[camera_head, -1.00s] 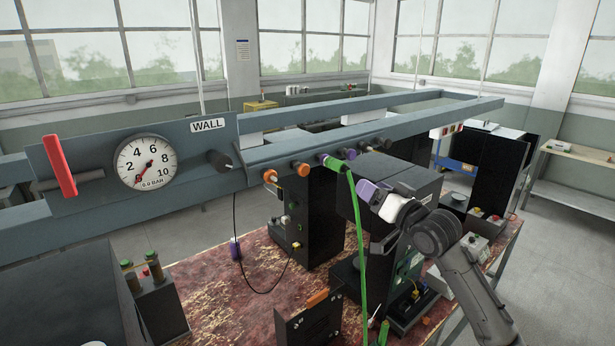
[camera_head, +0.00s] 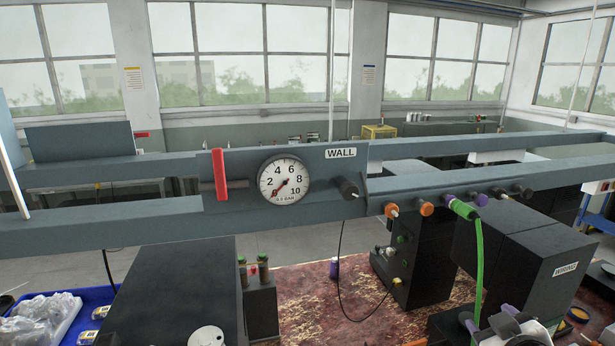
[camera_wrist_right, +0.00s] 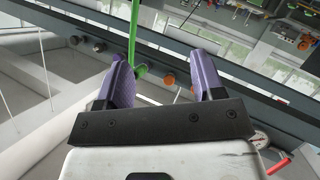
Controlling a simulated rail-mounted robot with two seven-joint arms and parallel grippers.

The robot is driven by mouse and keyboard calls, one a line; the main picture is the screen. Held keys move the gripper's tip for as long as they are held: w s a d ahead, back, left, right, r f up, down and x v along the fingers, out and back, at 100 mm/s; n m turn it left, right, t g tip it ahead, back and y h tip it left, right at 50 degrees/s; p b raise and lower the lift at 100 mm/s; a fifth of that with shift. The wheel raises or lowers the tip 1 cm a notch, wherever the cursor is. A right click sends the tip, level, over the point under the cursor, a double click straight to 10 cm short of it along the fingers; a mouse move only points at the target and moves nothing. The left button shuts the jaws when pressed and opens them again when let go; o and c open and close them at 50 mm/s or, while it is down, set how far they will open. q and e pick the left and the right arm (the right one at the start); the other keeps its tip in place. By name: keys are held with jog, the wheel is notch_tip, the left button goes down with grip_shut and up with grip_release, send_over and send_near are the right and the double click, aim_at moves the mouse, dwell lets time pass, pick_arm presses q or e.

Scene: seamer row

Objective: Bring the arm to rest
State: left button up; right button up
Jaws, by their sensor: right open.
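My right gripper (camera_head: 489,316) shows at the bottom right of the head view, below the rail, with its two purple fingers apart. In the right wrist view the purple fingers (camera_wrist_right: 157,66) stand wide apart with nothing held between them. A green hose (camera_head: 479,262) hangs from a green fitting (camera_head: 461,209) on the rail, close to the gripper in the picture. In the wrist view the green hose (camera_wrist_right: 134,35) runs beyond the left finger; I cannot tell whether they touch. My left gripper is not in view.
A long grey rail (camera_head: 110,232) crosses the view, carrying a pressure gauge (camera_head: 284,181), a red handle (camera_head: 219,175) and several fittings. Black cabinets (camera_head: 541,270) stand near the right gripper. A blue tray (camera_head: 97,296) with bags lies at lower left.

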jog(key=s+a+f+g+y+p, duration=0.1)
jog(key=s+a+f+g+p, duration=0.2)
jog(key=s+a+f, duration=0.2)
jog(key=s+a+f+g+y+p, duration=0.1)
jog(key=s+a+f+g+p, duration=0.2)
jog(key=s+f, duration=0.7)
jog(key=s+a+f+g+y+p, duration=0.1)
jog(key=s+a+f+g+p, duration=0.2)
jog(key=s, duration=1.4)
jog(key=a+f+g, duration=0.1)
jog(key=a+f, duration=0.2)
jog(key=f, duration=0.2)
jog(key=shift+s+a+f+m+y+p, duration=0.15)
jog(key=shift+a+f+m+y+p, duration=0.15)
jog(key=shift+a+m+y, duration=0.1)
